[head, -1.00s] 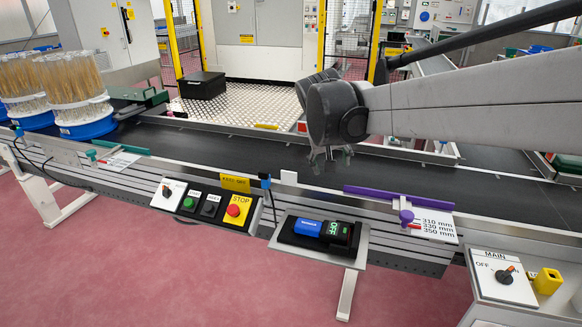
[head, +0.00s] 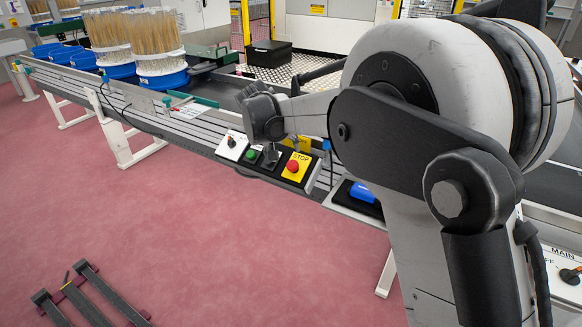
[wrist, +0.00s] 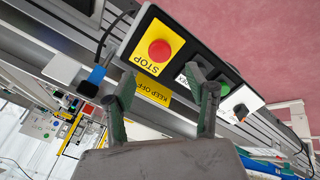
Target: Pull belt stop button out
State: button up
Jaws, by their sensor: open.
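The belt stop button (head: 292,166) is a round red knob on a yellow STOP plate, at the right end of a black control box on the conveyor's front rail. It also shows large and uncovered in the wrist view (wrist: 159,50). My gripper (wrist: 165,82) is open and empty, with its two green-grey fingers spread apart. The button appears just above the gap between the fingertips in the wrist view, with no finger on it. In the head view my gripper is by the box, its fingers small and hard to make out. Whether the knob is pressed in is unclear.
A green button (head: 250,154) and a white switch plate (head: 231,146) share the box. A yellow KEEP OFF label (wrist: 152,90) and a blue-topped post (wrist: 97,75) are close by. A blue device (head: 362,193) lies to the right. Open floor (head: 220,240) lies in front.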

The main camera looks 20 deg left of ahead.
aim_at(292, 164)
jog(key=b+x, duration=0.2)
jog(key=x, duration=0.7)
jog(key=shift+w+f, duration=0.15)
jog(key=shift+f, duration=0.05)
grip_shut()
